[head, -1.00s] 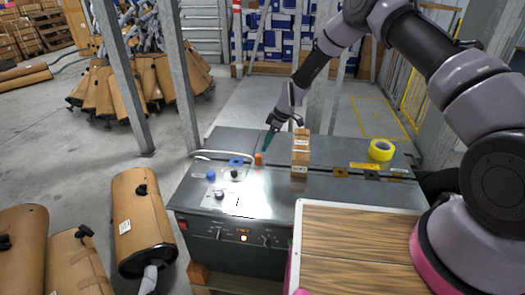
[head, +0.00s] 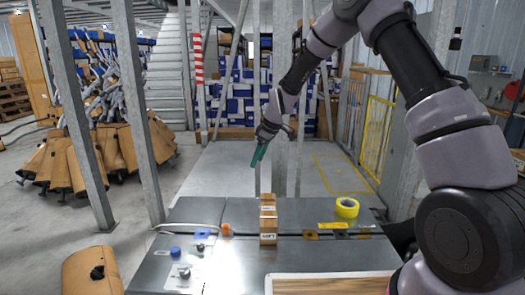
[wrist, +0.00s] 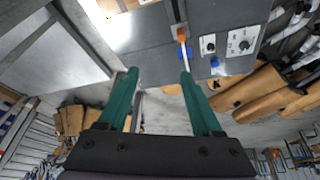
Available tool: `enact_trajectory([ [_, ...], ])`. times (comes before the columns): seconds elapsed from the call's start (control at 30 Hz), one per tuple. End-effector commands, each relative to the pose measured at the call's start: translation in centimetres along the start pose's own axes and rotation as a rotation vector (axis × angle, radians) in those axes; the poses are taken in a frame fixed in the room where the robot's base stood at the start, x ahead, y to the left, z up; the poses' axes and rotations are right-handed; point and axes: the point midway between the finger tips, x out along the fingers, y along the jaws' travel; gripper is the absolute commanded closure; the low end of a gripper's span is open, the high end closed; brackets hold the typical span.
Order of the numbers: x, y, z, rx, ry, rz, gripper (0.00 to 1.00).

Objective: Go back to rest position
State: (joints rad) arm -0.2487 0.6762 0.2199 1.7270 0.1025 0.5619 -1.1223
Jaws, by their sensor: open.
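My gripper (head: 258,156) is raised above the grey metal bench (head: 225,268) in the head view, up and left of the brown box. In the wrist view its two green fingers (wrist: 157,75) stand apart with nothing between them. My arm reaches in from the right side of the head view. The gripper touches nothing that I can see.
A brown box (head: 268,220) stands on the bench with a yellow tape roll (head: 347,208) to its right. An orange knob (head: 226,230) and a blue button (head: 175,253) are on the left. Metal posts (head: 137,115) rise behind. Wrapped mufflers (head: 92,270) lie at left.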

Motion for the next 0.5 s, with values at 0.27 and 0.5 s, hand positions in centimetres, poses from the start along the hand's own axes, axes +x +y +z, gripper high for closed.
enact_trajectory([
  [0.27,-16.8,-0.4,4.2,0.332,0.028,0.136,0.33],
  [0.5,-28.0,-4.0,9.6,0.640,0.089,0.235,0.33],
])
